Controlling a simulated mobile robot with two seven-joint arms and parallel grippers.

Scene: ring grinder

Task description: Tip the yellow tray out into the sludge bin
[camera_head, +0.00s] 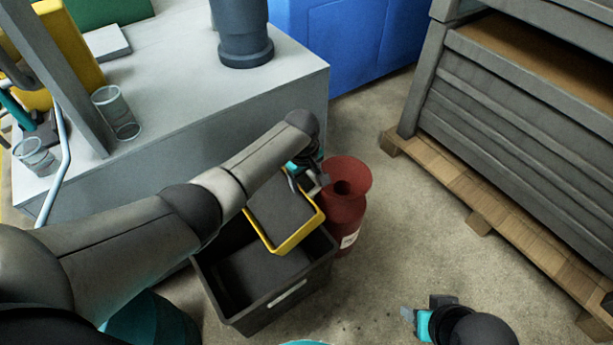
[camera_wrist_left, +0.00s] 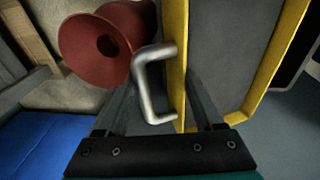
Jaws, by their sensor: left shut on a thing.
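The yellow tray (camera_head: 284,245) is a shallow box with a dark grey filling or floor. My left gripper (camera_head: 311,183) is shut on its metal handle, which shows in the left wrist view (camera_wrist_left: 148,85), next to the yellow wall. The tray hangs above the black sludge bin (camera_head: 218,314), over its back right part, and looks tilted. Dark grey material or floor shows inside the bin. My right gripper (camera_head: 423,317) is at the bottom of the head view, empty and away from the tray; its jaw opening is unclear.
A red funnel-topped can (camera_head: 346,215) stands close beside the bin on the right. A grey machine cabinet (camera_head: 180,130) is behind. A grey crate on a wooden pallet (camera_head: 455,180) stands at right, with bare floor between.

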